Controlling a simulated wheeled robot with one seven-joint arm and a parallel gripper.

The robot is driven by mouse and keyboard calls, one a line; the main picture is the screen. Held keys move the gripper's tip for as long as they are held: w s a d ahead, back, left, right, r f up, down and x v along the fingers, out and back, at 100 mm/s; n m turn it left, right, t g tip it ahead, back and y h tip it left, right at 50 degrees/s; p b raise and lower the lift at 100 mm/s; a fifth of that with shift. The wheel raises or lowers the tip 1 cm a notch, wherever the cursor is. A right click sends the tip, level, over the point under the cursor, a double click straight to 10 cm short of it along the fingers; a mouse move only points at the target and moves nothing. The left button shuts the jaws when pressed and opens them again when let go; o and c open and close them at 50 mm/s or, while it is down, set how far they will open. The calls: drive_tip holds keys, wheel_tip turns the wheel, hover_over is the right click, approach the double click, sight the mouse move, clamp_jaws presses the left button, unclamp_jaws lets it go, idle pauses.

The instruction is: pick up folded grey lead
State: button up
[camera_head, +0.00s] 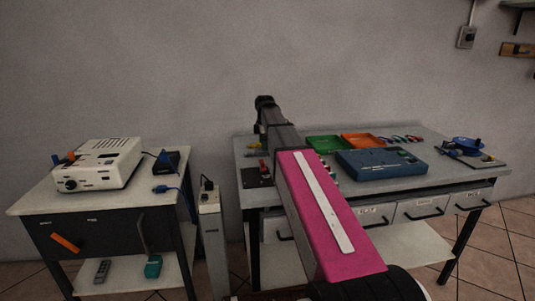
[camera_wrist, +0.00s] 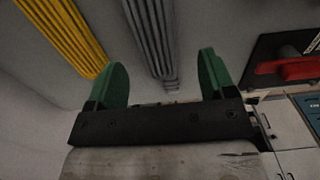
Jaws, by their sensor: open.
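The folded grey lead (camera_wrist: 155,38) shows in the wrist view as a bundle of parallel grey strands, running from the top edge down to between my fingers. My gripper (camera_wrist: 164,76) is open, with one green finger on each side of the lead's lower end. I see a gap between the lead and each finger. Whether the lead end lies at fingertip depth, I cannot tell. In the head view my own arm covers that area, and I cannot make out the grey lead there.
A yellow folded bundle (camera_wrist: 68,35) lies left of the grey lead, near the left finger. A dark panel with a red lever (camera_wrist: 298,69) is close on the right. The workbench (camera_head: 435,165) also holds a blue case (camera_head: 380,164), a green tray (camera_head: 325,143) and an orange tray (camera_head: 362,140).

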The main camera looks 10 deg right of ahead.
wheel_tip(320, 180, down, 4)
drive_tip(key=shift+w+r, duration=0.15)
drive_tip(key=shift+r, duration=0.1)
drive_tip(key=shift+c, duration=0.3)
drive_tip(key=c, duration=1)
drive_tip(key=shift+r, duration=0.1)
